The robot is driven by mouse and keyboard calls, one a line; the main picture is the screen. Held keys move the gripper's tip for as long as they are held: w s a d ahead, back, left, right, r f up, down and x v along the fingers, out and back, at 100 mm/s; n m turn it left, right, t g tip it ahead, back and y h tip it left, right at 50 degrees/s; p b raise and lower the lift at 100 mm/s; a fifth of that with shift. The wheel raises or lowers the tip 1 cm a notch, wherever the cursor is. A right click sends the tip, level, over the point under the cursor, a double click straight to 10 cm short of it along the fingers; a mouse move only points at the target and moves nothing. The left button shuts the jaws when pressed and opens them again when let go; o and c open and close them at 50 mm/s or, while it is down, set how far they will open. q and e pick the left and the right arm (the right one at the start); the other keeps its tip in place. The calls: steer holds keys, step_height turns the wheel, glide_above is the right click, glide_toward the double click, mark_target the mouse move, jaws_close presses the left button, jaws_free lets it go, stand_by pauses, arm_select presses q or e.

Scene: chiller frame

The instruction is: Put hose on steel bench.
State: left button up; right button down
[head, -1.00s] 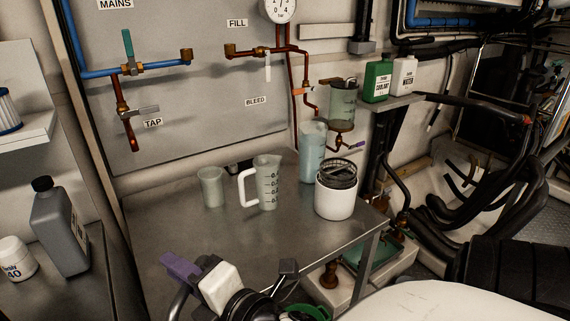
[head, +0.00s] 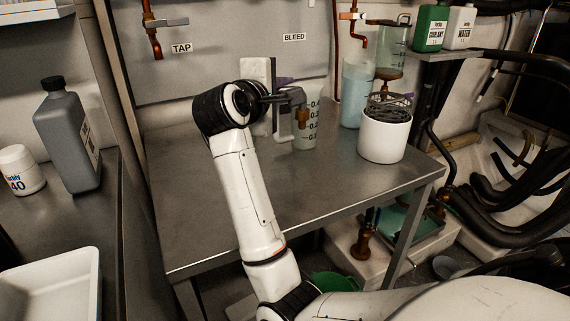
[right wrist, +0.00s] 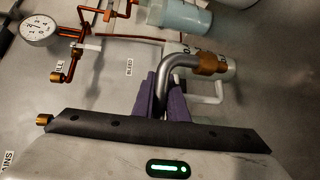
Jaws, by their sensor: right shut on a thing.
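The hose (head: 292,97) shows as a short bent grey tube with a brass end. My right gripper (head: 285,86) holds it above the back part of the steel bench (head: 215,215), in front of the measuring jug (head: 307,140). In the right wrist view the purple fingers (right wrist: 161,100) are shut on the grey tube (right wrist: 180,62), and its brass fitting (right wrist: 208,65) points right, overlapping the jug. I cannot tell whether the brass end touches the jug or the bench. My left gripper is not in view.
On the bench, a white pot (head: 384,138) with a wire basket and a tall bluish container (head: 356,95) stand to the right. The bench's front and left are clear. A grey bottle (head: 68,135) and white jar (head: 20,170) stand on the left counter.

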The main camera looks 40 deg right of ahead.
steer(key=shift+f+b, duration=0.4)
steer(key=shift+f, duration=4.5)
steer(key=shift+f+b, duration=0.25)
steer(key=shift+b, duration=0.1)
steer(key=c, duration=1.8)
jaws_free()
steer(key=shift+r, duration=0.1)
steer(key=shift+o, duration=0.2)
steer(key=shift+r+p, duration=0.2)
steer(key=shift+p, duration=0.2)
steer(key=v, duration=1.2)
steer(key=shift+b, duration=0.3)
